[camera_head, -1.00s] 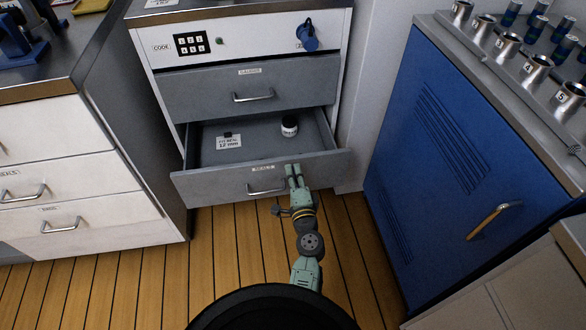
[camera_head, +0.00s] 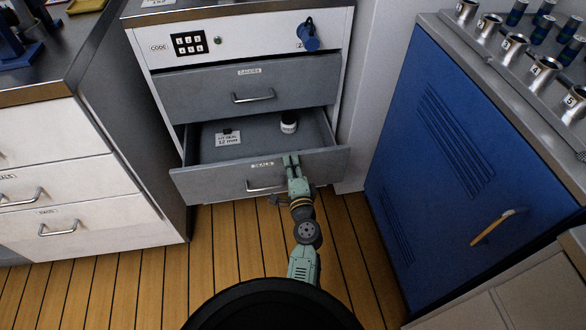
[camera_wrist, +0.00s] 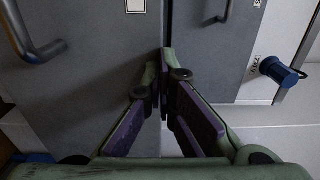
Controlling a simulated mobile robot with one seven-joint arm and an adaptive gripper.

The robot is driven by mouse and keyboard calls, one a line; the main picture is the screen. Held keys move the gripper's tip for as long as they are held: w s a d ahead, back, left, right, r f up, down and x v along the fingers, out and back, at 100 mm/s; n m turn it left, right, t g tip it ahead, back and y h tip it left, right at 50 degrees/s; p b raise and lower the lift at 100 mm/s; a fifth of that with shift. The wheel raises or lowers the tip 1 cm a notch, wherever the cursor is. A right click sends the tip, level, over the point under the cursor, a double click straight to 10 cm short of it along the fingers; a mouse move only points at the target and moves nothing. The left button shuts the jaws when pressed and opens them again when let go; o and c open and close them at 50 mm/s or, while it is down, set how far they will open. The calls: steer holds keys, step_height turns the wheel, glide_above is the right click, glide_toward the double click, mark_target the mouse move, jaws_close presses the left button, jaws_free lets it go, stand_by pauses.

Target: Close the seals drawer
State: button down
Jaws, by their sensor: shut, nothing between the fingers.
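The seals drawer (camera_head: 215,183) is the lower grey drawer of the middle cabinet, and it stands pulled out. Its label reads SEALS, and its bar handle (camera_head: 266,187) is on the front. Inside lie a card (camera_head: 228,139) marked 12 mm and a small white jar with a dark lid (camera_head: 289,124). My gripper (camera_head: 291,160) is at the right part of the drawer front, near its top edge, right of the handle. In the wrist view my gripper (camera_wrist: 164,55) has its fingertips together beside the grey drawer front (camera_wrist: 90,75). I cannot tell whether they touch it.
The gauges drawer (camera_head: 215,95) above is in view, with a keypad (camera_head: 190,44) and a blue knob (camera_head: 308,38) higher up. A blue cabinet (camera_head: 430,150) stands at right, white drawers (camera_head: 75,180) at left. Wooden floor (camera_head: 230,260) is clear in front.

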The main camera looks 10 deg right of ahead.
steer(key=w+b, duration=0.3)
steer(key=w, duration=1.5)
steer(key=shift+w+r+b, duration=0.2)
steer(key=shift+w+b, duration=0.15)
steer(key=shift+r, duration=0.1)
